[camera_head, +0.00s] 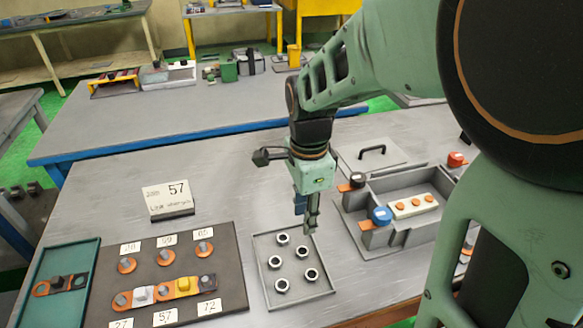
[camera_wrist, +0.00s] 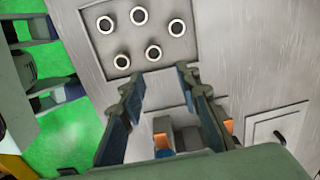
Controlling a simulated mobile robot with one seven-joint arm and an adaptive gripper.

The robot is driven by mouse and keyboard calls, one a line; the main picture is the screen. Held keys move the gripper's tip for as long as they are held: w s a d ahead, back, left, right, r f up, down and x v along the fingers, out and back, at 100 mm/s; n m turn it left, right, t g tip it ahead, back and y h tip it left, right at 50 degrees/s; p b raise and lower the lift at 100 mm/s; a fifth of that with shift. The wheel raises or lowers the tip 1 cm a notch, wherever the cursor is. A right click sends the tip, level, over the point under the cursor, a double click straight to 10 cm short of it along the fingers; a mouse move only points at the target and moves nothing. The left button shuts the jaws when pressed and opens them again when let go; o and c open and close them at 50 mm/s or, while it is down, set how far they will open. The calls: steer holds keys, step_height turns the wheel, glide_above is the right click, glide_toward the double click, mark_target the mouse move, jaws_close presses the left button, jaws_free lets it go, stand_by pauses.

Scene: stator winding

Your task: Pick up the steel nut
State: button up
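Several steel nuts (camera_head: 276,262) lie apart from each other in a shallow grey tray (camera_head: 329,289) on the table. In the wrist view the nuts, one of them the nut (camera_wrist: 138,8), show as pale rings at the top, in the tray (camera_wrist: 92,42). My gripper (camera_head: 309,222) points down above the table near the tray's back right corner. In the wrist view my gripper (camera_wrist: 162,74) has its two fingers spread with nothing between them. The nuts lie beyond the fingertips, and no nut is touched.
An open grey box (camera_head: 377,245) with blue, red and orange terminals stands right of the tray. A dark board (camera_head: 231,285) with numbered labels and orange lugs lies to the left. A green tray (camera_head: 86,255) is far left.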

glide_above(300, 248)
steer(key=s, duration=0.1)
steer(key=f, duration=0.5)
steer(key=shift+s+b, duration=0.2)
steer(key=shift+b, duration=0.1)
step_height(300, 248, down, 6)
steer(key=shift+b, duration=0.3)
steer(key=shift+a, duration=0.1)
jaws_close()
